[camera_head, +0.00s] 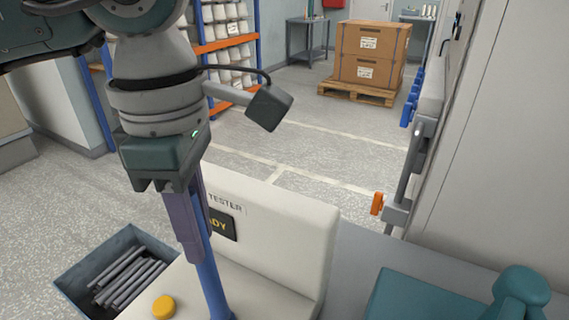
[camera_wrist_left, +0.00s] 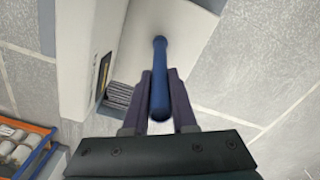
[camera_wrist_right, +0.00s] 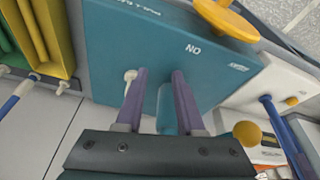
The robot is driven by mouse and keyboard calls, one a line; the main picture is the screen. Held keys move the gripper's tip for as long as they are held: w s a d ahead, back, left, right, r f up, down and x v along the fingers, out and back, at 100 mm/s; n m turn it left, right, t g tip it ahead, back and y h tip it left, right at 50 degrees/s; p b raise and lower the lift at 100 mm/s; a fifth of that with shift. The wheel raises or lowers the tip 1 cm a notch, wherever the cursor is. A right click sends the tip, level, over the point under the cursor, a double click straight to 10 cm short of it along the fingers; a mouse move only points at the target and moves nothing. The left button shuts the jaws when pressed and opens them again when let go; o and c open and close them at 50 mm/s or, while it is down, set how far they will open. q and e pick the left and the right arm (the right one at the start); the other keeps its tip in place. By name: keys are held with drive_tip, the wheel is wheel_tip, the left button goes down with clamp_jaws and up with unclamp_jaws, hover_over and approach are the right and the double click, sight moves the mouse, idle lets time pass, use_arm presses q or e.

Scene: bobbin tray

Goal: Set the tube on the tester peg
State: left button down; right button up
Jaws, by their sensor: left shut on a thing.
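The blue tube (camera_head: 207,270) stands near upright over the white tester (camera_head: 285,225). My left gripper (camera_head: 192,250) is shut on it from above. In the left wrist view the tube (camera_wrist_left: 160,75) runs between both fingers (camera_wrist_left: 160,95) toward a white surface. The right wrist view also shows the tube (camera_wrist_right: 273,112), its lower end at the tester near the yellow button. I cannot make out the peg, nor whether the tube is around it. My right gripper (camera_wrist_right: 158,80) is open over a teal panel, its fingers apart; it is out of the head view.
A dark bin (camera_head: 73,277) of grey rods stands left of the tester. The yellow button (camera_head: 163,307) is beside the tube's base. A teal box (camera_head: 415,300) stands at the lower right.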

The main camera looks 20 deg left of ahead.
drive_tip(key=shift+f, duration=0.2)
idle(0.5)
use_arm(q)
drive_tip(key=shift+f+b, duration=0.65)
drive_tip(key=shift+b, duration=0.2)
use_arm(e)
drive_tip(key=shift+d+f, duration=0.1)
drive_tip(key=shift+f, duration=0.5)
use_arm(q)
drive_tip(key=c, duration=1)
unclamp_jaws()
drive_tip(key=shift+r, duration=0.1)
